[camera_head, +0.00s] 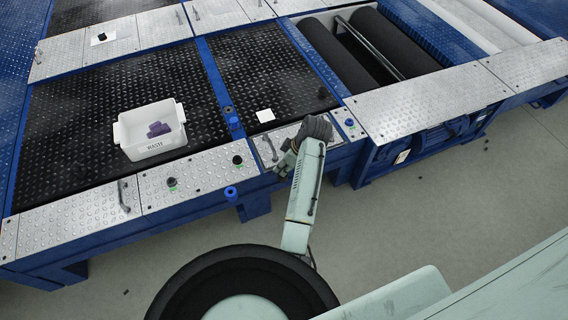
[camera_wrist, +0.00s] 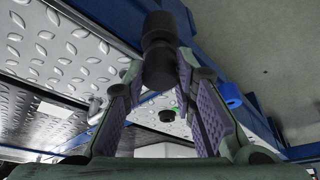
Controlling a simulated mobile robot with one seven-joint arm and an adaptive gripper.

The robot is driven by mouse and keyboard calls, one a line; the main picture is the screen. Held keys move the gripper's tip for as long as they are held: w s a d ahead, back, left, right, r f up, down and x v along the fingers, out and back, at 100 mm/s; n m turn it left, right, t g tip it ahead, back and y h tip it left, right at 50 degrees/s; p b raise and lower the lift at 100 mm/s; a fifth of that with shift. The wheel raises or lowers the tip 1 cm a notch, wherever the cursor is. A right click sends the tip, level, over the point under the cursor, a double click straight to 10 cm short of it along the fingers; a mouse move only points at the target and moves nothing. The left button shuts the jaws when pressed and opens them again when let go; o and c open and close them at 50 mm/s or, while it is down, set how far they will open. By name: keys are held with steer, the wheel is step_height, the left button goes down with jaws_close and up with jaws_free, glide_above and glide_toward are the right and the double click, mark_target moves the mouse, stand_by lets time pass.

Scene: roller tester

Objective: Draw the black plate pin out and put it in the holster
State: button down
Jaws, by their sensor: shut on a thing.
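My gripper (camera_wrist: 160,72) is shut on a black pin-like piece (camera_wrist: 158,28), which has a wide knob and a narrower neck between the fingertips. I cannot tell whether its far end is free. In the head view my gripper (camera_head: 284,166) is low at the walkway's front edge; the held piece cannot be made out there. A blue, open-ended cylinder (camera_head: 231,193), possibly the holster, is on the front edge left of my gripper. A similar blue cylinder shows right of the fingers in the wrist view (camera_wrist: 229,95). A black knob (camera_head: 237,160) with a green mark stands on the silver plate.
Another black knob (camera_head: 172,182) and a blue knob (camera_head: 349,122) sit on silver plates. A white bin (camera_head: 152,151) with purple pieces stands on black tread plate. A white card (camera_head: 265,116) lies near my arm. Dark rollers (camera_head: 385,40) are behind. The floor in front is mostly open.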

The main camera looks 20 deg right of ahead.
steer(key=shift+f, duration=0.6)
steer(key=c, duration=1.2)
jaws_free()
steer(key=shift+c, duration=0.2)
steer(key=v, duration=1.2)
